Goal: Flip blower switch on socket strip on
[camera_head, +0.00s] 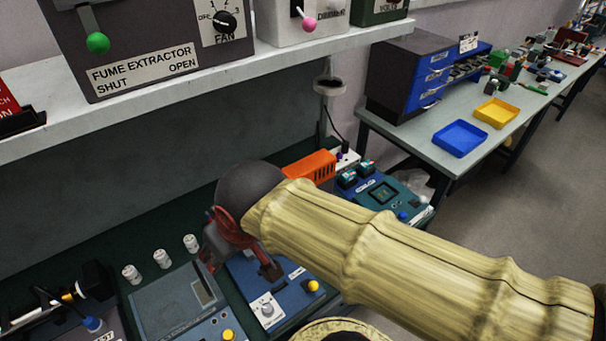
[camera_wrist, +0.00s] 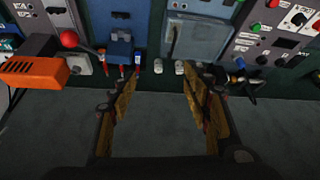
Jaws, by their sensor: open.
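A pale strip that looks like the socket strip (camera_head: 347,158) lies at the back of the bench, behind an orange box (camera_head: 311,167), with a dark cord running to it. In the wrist view the orange box (camera_wrist: 32,79) is at the left edge, with a pale piece (camera_wrist: 83,66) beside it; I cannot tell whether that piece is the strip. I cannot pick out the blower switch in either view. My gripper (camera_head: 238,263) is over the blue instrument, left of the orange box. In the wrist view my gripper (camera_wrist: 160,82) is open and empty, its fingers wide apart.
A blue instrument (camera_head: 275,292) with knobs and a teal instrument (camera_head: 383,194) stand on the bench. Several white jars (camera_head: 162,258) line its back left. A shelf (camera_head: 200,79) carrying control boxes overhangs the back. A red ball knob (camera_wrist: 68,38) is near the orange box.

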